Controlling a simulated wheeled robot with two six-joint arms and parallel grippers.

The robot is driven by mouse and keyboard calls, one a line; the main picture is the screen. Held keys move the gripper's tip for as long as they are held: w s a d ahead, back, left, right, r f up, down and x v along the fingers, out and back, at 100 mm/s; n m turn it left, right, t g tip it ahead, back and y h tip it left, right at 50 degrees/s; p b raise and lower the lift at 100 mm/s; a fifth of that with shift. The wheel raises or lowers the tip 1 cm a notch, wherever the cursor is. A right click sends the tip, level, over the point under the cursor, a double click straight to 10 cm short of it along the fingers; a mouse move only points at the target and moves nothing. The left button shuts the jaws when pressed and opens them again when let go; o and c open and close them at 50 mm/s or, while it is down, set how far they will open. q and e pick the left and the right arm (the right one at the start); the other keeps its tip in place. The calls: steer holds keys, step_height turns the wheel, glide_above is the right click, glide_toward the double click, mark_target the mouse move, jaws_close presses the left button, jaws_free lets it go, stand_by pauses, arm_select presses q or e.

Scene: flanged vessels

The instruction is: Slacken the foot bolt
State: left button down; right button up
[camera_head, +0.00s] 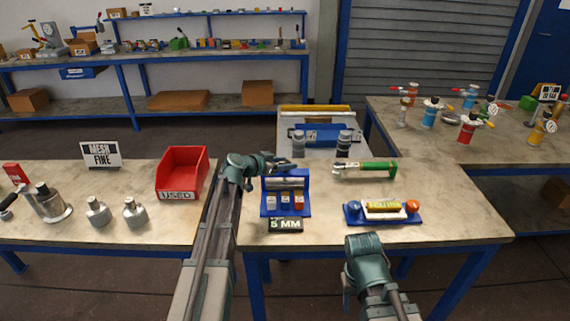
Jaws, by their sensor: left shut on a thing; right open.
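My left gripper (284,164) is above the back of a blue rack (270,207). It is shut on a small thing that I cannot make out. The rack holds a grey cylinder and several coloured labelled pieces, with a "5 MM" sign (286,225) in front. My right gripper (352,288) is open and empty, low in front of the table's front edge. A flanged metal vessel (48,204) stands on the left table. I cannot pick out the foot bolt.
A blue tray (376,218) with a yellow piece and balls sits right of the rack. Bare tabletop (455,215) lies at the right.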

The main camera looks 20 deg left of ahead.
arm_select(q)
steer(key=shift+s+d+n+t+y, duration=0.15)
steer(key=shift+n+t+y, duration=0.45)
steer(key=shift+n+y, duration=0.55)
steer(key=shift+n+t+y, duration=0.5)
steer(key=shift+n+y, duration=1.15)
steer(key=shift+y, duration=0.3)
steer(key=shift+w+n+g+y, duration=0.1)
steer(key=shift+n+g+y, duration=0.15)
steer(key=shift+n+y, duration=0.95)
steer(key=shift+w+n+g+y, duration=0.1)
steer(key=shift+n+g+y, duration=0.15)
steer(key=shift+n+y, duration=0.95)
steer(key=n+g+y, duration=0.1)
steer(key=n+y, duration=0.1)
steer(key=n+g+y, duration=0.2)
steer(key=y, duration=0.1)
steer(key=shift+w+n+y, duration=0.15)
steer(key=shift+n+y, duration=0.15)
steer(key=shift+n, duration=0.1)
steer(key=shift+s+n+g+y, duration=0.2)
steer(key=shift+n+g+y, duration=0.9)
steer(key=shift+n+g, duration=0.5)
steer(key=shift+s, duration=0.1)
steer(key=shift+f, duration=0.1)
steer(key=shift+c, duration=1.5)
jaws_free()
